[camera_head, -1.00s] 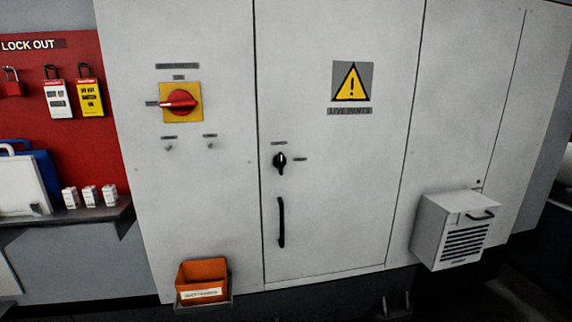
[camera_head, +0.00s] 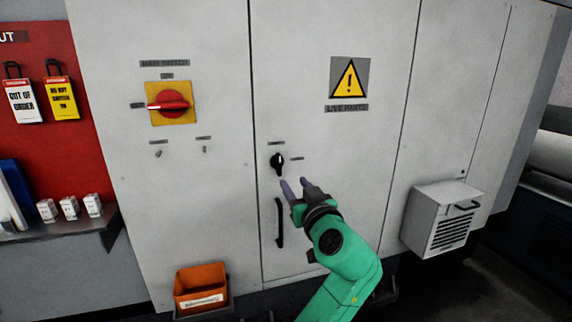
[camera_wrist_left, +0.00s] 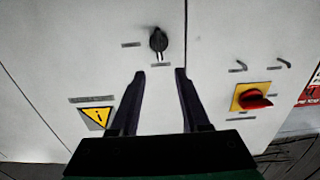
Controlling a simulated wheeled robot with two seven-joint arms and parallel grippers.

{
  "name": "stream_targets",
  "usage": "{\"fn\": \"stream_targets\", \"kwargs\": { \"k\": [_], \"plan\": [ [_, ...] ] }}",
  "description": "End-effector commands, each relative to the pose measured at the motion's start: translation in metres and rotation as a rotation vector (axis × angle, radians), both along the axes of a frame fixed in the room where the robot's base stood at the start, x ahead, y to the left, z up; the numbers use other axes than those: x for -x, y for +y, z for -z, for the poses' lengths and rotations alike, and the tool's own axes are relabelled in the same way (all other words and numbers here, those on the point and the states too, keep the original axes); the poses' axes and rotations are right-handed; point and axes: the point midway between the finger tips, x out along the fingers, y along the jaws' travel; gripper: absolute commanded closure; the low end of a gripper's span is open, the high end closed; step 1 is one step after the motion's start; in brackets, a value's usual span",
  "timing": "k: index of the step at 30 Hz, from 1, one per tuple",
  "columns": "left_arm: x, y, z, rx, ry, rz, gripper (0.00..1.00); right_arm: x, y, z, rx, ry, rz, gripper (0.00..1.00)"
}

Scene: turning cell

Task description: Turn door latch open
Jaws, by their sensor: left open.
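The door latch (camera_head: 277,163) is a small black knob on the grey cabinet door (camera_head: 330,210), above the black door handle (camera_head: 279,222). Its pointer mark stands roughly upright. My left gripper (camera_head: 294,182) is open and empty, just below and to the right of the latch in the head view. In the left wrist view the latch (camera_wrist_left: 158,40) lies beyond the fingertips, about midway between the two open fingers (camera_wrist_left: 160,73). The fingers look apart from it. My right gripper is not in view.
A red rotary switch (camera_head: 169,104) on a yellow plate is left of the door. A warning sign (camera_head: 349,78) is at upper right. A vented box (camera_head: 442,220) sticks out at right, an orange bin (camera_head: 201,288) at lower left. The door face around the latch is flat.

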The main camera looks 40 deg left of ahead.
Motion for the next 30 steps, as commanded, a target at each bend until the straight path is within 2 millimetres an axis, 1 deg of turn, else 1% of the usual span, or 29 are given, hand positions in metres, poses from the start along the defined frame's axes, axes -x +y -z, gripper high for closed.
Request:
{"fn": "stream_targets", "kwargs": {
  "k": [1, 3, 9, 12, 15, 17, 24, 25, 26, 27, 28, 30],
  "plan": [
    [-0.005, 0.010, -0.006, -0.002, 0.002, -0.005, 0.54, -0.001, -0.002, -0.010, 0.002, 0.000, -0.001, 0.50],
    [-0.017, 0.026, -0.007, -0.004, 0.006, -0.004, 0.54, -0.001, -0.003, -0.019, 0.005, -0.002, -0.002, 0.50],
    [-0.048, 0.070, -0.007, -0.005, 0.006, -0.002, 0.54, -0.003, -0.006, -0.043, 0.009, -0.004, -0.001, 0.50],
    [-0.060, 0.087, -0.005, -0.004, 0.007, -0.001, 0.54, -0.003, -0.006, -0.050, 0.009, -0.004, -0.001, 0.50],
    [-0.068, 0.098, -0.003, -0.002, 0.005, 0.001, 0.54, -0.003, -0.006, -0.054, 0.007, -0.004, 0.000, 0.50],
    [-0.071, 0.102, -0.001, -0.001, 0.004, 0.002, 0.54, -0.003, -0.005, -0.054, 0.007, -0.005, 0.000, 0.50],
    [-0.072, 0.103, 0.001, 0.001, 0.004, 0.003, 0.54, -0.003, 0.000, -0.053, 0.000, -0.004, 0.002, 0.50],
    [-0.072, 0.103, 0.001, 0.001, 0.004, 0.003, 0.61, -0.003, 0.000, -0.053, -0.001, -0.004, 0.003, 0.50],
    [-0.072, 0.103, 0.001, 0.000, 0.005, 0.003, 0.73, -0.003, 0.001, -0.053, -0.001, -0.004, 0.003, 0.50],
    [-0.072, 0.103, 0.001, 0.000, 0.005, 0.003, 0.88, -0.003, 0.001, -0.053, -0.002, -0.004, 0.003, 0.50],
    [-0.072, 0.103, 0.001, 0.000, 0.005, 0.003, 1.00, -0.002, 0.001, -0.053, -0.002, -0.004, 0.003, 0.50],
    [-0.072, 0.103, 0.001, 0.000, 0.005, 0.002, 1.00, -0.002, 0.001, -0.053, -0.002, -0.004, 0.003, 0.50]
  ]
}}
